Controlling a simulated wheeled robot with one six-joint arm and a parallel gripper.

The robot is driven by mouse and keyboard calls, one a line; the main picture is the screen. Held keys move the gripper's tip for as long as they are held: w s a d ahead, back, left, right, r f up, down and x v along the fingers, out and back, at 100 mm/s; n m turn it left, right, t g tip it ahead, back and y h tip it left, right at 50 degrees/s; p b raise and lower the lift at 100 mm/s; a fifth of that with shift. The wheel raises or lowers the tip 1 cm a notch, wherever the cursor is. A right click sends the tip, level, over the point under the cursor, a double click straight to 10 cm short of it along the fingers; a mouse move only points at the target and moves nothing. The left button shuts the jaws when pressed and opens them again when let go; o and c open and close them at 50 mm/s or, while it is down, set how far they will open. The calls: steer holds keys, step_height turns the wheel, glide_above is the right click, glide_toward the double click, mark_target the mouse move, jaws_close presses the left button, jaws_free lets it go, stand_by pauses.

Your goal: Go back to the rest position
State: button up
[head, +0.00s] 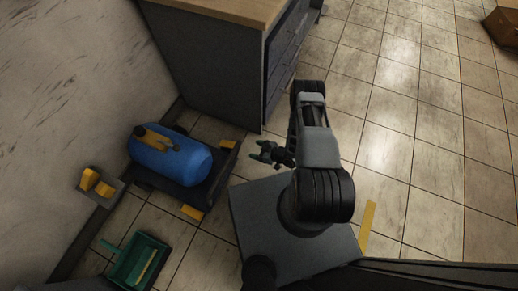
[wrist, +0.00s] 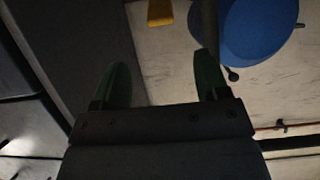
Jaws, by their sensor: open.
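My gripper (head: 263,153) is in the middle of the head view, just right of the blue tank's cart and in front of the cabinet. Its two fingers stand apart with nothing between them. In the wrist view the gripper (wrist: 160,85) shows its two dark green fingers spread wide and empty. My arm is folded upright above my grey base in the head view.
A blue tank (head: 178,162) lies on a dark cart (head: 205,195) left of my gripper and shows in the wrist view (wrist: 250,28). A cabinet (head: 215,70) stands behind. A green dustpan (head: 138,262) is at lower left.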

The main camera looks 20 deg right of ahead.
steer(key=shift+s+d+r, duration=0.2)
steer(key=shift+s+d, duration=0.2)
stand_by(0.3)
